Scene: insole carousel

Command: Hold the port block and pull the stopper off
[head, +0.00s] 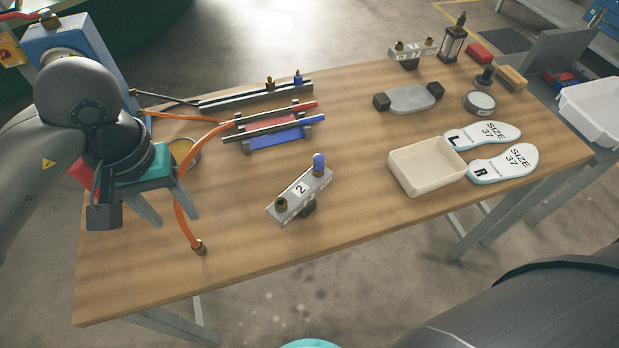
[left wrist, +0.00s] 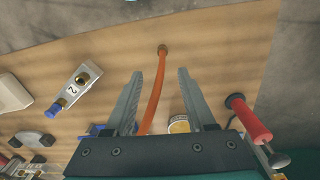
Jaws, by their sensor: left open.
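The port block (head: 292,204) is a grey bar marked 2, tilted on a small dark stand near the table's front middle. A blue stopper (head: 319,165) stands on its far end, and a brass fitting sits at its near end. In the left wrist view, the block (left wrist: 80,76) and the blue stopper (left wrist: 57,107) lie left of the fingers. My left gripper (head: 175,218) is open over the table's left part, apart from the block. An orange hose (left wrist: 154,100) shows between its fingers; whether it touches them is unclear. My right gripper is out of view.
The orange hose ends in a brass fitting (head: 199,247) near the front left. A rack with bars (head: 262,137) stands behind the block. A cream tray (head: 426,168) and insoles (head: 502,164) lie to the right. Another port block (head: 412,50) stands at the back. Bare wood surrounds the block's front.

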